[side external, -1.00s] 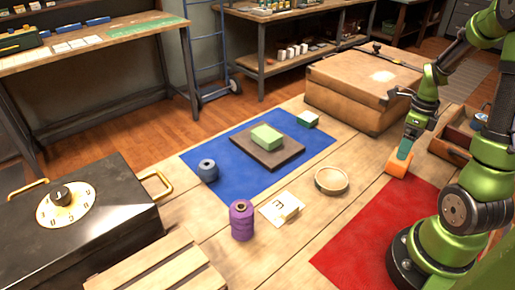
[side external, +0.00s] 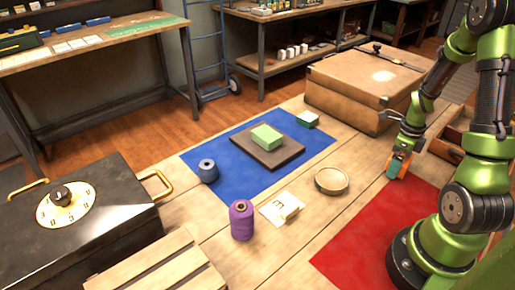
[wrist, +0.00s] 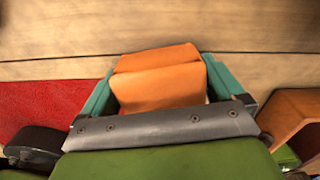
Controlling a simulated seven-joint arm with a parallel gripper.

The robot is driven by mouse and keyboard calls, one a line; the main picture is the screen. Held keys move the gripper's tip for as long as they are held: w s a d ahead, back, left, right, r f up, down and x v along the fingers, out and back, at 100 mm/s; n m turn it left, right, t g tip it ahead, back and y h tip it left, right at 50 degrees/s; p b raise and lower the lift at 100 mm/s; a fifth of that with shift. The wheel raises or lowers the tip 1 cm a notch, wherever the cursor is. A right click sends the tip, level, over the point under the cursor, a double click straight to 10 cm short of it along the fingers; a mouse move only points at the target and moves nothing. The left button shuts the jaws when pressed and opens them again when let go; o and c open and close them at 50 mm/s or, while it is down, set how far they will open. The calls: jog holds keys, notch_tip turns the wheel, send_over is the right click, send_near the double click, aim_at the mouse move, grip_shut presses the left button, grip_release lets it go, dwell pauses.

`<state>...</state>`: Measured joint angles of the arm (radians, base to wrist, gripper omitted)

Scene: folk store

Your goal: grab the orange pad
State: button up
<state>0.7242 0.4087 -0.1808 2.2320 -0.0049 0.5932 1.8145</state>
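The orange pad (wrist: 160,80) sits between the two teal fingers of my gripper (wrist: 160,85) in the wrist view. The fingers lie against its left and right sides. In the side external view, the orange pad (side external: 393,168) shows only partly, behind and below the fingers of my gripper (side external: 399,164). It is near the back edge of the red mat. I cannot tell whether the pad touches the table or is slightly raised.
A red mat (side external: 365,235) lies in front of my arm. A wooden tray (side external: 447,147) and a large brown case (side external: 355,95) stand close to the gripper. A round wooden dish (side external: 331,181), a purple spool (side external: 241,220) and a blue mat (side external: 225,150) lie left.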

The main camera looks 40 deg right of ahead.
jog(key=c, duration=0.4)
